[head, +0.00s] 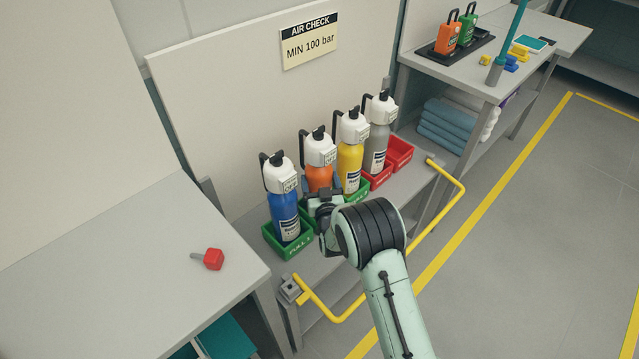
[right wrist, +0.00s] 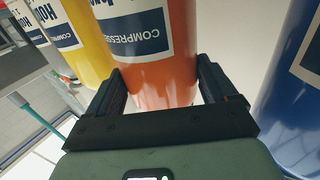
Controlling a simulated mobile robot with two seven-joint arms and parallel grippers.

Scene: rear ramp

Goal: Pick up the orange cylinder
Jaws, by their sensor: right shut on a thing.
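The orange cylinder (head: 319,176) has a white top with a black valve and stands upright in the row on the bench, between the blue and yellow cylinders. My right gripper (head: 322,199) is at its front and hides its lower part in the head view. In the right wrist view the orange cylinder (right wrist: 156,65) fills the space between the two fingers (right wrist: 158,88), which are shut on it from both sides. Whether its base touches its tray is hidden. My left gripper is not in view.
The blue cylinder (head: 284,213) in a green tray (head: 285,251) and the yellow cylinder (head: 350,166) stand close on either side. A grey cylinder (head: 377,148) and an empty-looking red tray (head: 399,152) are farther along. A yellow rail (head: 343,320) runs along the bench front.

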